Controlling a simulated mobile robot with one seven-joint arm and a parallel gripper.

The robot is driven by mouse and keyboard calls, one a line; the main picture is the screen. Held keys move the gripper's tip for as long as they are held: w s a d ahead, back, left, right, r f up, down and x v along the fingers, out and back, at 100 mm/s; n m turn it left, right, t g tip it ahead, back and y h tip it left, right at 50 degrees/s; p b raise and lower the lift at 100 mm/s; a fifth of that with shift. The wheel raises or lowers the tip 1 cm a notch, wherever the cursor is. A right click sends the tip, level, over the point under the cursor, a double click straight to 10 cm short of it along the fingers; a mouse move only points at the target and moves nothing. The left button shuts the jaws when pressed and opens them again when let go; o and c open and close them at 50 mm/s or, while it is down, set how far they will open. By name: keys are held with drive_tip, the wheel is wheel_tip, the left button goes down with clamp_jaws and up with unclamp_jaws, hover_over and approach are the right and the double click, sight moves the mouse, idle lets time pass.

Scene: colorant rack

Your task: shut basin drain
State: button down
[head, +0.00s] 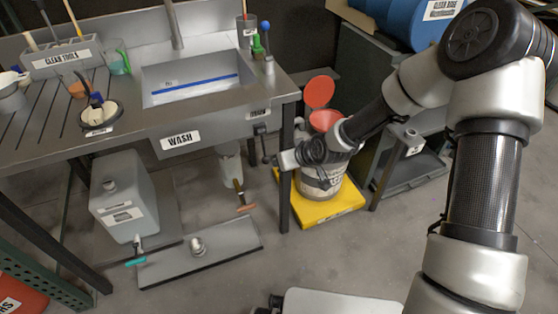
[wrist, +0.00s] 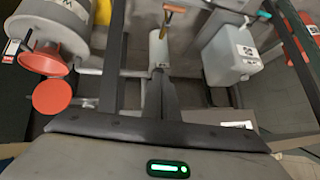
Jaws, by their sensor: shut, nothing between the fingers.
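The steel basin (head: 190,82) is set into the bench, with a WASH label on its front. A blue line runs across its inside. A small dark lever (head: 263,135) hangs from the bench front at the basin's right, below a small label. My gripper (head: 275,160) is beside the lower end of this lever, near the bench's front right leg. It is shut and empty; I cannot tell whether it touches the lever. In the wrist view my shut fingers (wrist: 162,78) point toward the space under the bench. The drain opening itself cannot be made out.
A red funnel (head: 325,120) sits on a drum on a yellow platform (head: 315,210), right of the bench leg (head: 286,180). A grey jug (head: 124,195) and a low tray (head: 220,250) are under the bench. The floor in front is mostly clear.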

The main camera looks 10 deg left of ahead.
drive_tip(key=s+d+r+p, duration=0.1)
drive_tip(key=s+d+r, duration=0.1)
drive_tip(key=s+d, duration=0.3)
drive_tip(key=shift+s+d+r, duration=0.25)
drive_tip(key=shift+s+r, duration=0.1)
drive_tip(key=shift+r, duration=0.05)
drive_tip(key=s+d+r+m+h, duration=0.2)
drive_tip(key=s+d+r+h, duration=0.2)
drive_tip(key=d+r, duration=0.55)
drive_tip(key=s+d+r+m+h, duration=0.2)
drive_tip(key=s+d+r+h, duration=0.15)
drive_tip(key=d+r, duration=0.65)
drive_tip(key=s+a+r+m+y+p, duration=0.1)
drive_tip(key=s+r+m, duration=0.1)
drive_tip(key=s+r, duration=0.4)
drive_tip(key=s+a+r+m, duration=0.1)
drive_tip(key=s+r, duration=0.3)
drive_tip(key=s, duration=0.4)
wheel_tip(320, 180, up, 19)
drive_tip(key=p, duration=1.9)
drive_tip(key=shift+w+d+p, duration=0.2)
drive_tip(key=shift+d+p, duration=0.1)
drive_tip(key=shift+d, duration=0.05)
